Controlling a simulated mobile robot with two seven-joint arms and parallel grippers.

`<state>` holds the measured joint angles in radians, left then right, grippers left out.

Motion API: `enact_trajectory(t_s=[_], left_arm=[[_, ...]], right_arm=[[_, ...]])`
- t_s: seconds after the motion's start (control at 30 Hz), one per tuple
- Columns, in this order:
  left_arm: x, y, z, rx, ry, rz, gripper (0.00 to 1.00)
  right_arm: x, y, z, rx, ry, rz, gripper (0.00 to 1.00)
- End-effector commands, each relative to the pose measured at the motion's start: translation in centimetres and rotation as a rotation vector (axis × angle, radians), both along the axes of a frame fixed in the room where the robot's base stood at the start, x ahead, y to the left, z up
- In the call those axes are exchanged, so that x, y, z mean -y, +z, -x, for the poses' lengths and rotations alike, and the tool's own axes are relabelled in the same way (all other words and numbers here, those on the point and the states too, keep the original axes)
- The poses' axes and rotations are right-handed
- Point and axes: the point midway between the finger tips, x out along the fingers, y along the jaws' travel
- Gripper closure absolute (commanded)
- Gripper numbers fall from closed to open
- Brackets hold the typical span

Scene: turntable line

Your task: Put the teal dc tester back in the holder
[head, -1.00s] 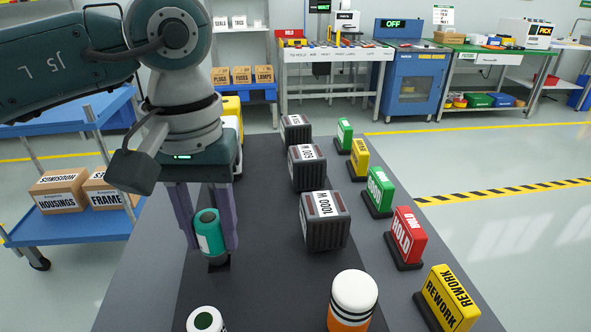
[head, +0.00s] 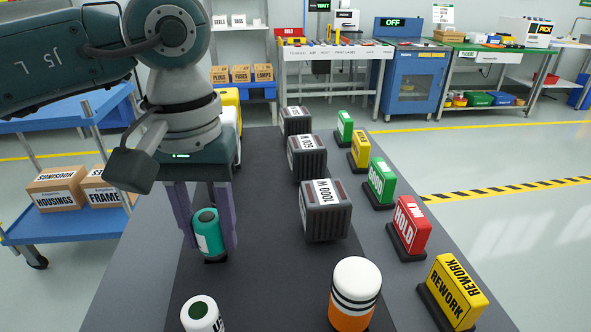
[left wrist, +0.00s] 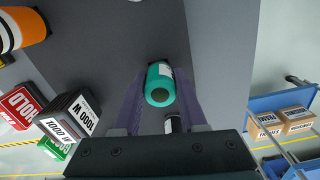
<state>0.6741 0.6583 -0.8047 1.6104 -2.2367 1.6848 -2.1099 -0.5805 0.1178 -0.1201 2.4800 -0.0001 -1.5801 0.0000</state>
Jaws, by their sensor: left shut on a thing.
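The teal dc tester (head: 209,236) is a teal cylinder with a dark top and a white label. My left gripper (head: 206,240) is shut on it, its two purple fingers at either side. The tester is nearly upright, leaning slightly. A small dark piece (head: 215,259) shows just below it, perhaps the holder; I cannot tell whether they touch. The left wrist view shows the tester (left wrist: 160,84) end-on between the fingers, and a black item with a white mark (left wrist: 173,124) near the palm. My right gripper is not in view.
Several dark weight blocks (head: 325,213) stand right of the gripper on the dark table (head: 270,290). A white cylinder (head: 202,316) and an orange-and-white cylinder (head: 355,294) stand at the front. Coloured signs (head: 410,228) line the right edge. A blue cart (head: 75,222) stands left.

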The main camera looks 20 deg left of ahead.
Motion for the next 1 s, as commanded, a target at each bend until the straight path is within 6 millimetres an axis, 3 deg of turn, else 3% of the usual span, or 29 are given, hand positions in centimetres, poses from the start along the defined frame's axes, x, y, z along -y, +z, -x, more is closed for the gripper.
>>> enact_trajectory(t_s=[0.43,0.47,0.5,0.73,1.0], left_arm=[[0.00,-0.89,-0.04,0.001,0.001,0.001,1.00],[0.01,-0.76,-0.03,0.001,0.001,0.001,0.55],[0.01,-0.74,-0.03,0.001,0.001,0.001,0.51],[0.02,-0.75,-0.03,0.001,0.000,0.001,0.25],[0.01,-0.68,-0.02,0.000,0.000,0.001,0.24]], right_arm=[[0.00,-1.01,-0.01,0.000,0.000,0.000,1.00],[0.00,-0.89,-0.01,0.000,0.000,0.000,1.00],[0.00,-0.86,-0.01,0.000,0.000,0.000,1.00],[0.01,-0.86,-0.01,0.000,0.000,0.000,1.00],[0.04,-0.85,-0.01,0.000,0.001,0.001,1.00]])
